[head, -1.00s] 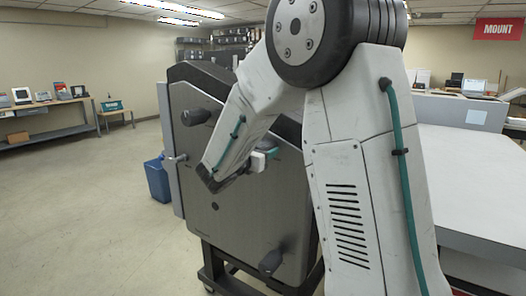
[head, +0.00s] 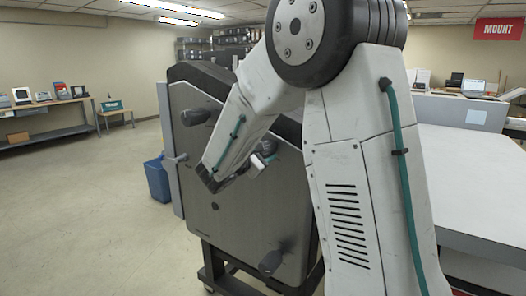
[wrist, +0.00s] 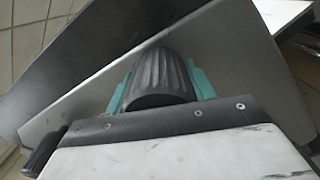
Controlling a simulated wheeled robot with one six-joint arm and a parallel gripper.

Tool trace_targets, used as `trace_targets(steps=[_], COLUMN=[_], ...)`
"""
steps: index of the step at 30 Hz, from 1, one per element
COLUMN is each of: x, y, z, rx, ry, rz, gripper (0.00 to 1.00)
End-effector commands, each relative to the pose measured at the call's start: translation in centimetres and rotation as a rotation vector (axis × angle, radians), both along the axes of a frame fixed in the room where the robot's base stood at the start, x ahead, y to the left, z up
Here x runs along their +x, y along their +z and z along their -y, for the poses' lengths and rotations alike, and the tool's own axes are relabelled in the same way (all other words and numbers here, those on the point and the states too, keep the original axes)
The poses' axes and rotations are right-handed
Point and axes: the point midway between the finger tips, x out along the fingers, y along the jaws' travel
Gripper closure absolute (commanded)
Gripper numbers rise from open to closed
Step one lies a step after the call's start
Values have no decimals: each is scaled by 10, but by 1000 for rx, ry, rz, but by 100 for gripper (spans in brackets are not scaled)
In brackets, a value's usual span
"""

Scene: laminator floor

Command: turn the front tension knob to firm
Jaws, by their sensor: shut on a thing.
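A black ribbed knob (wrist: 160,72) stands out from the grey side panel of the laminator (head: 240,215). In the wrist view, the teal fingers of my gripper (wrist: 160,86) lie on either side of this knob and are shut on it. I cannot read any mark or pointer showing its setting. In the head view, my gripper (head: 264,156) is at the panel's upper right part, and my arm hides most of the knob there. Another black knob (head: 195,117) is at the panel's upper left, and a third (head: 270,262) is low on the panel.
A light-coloured lever (head: 178,158) sticks out at the panel's left edge. A blue bin (head: 157,180) stands on the floor behind it. A large white-topped table (head: 470,180) is at the right. The floor at the left is open, up to a bench (head: 45,120) by the wall.

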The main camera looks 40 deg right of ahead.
Motion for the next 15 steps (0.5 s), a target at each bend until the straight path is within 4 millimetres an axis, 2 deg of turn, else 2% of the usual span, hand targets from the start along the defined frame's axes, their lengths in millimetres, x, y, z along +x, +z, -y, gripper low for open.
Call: trace_targets(steps=[6,15], x=[0,0], y=[0,-1], z=[0,0], rx=[58,109], ry=[1,1], rz=[158,298], gripper=[69,69])
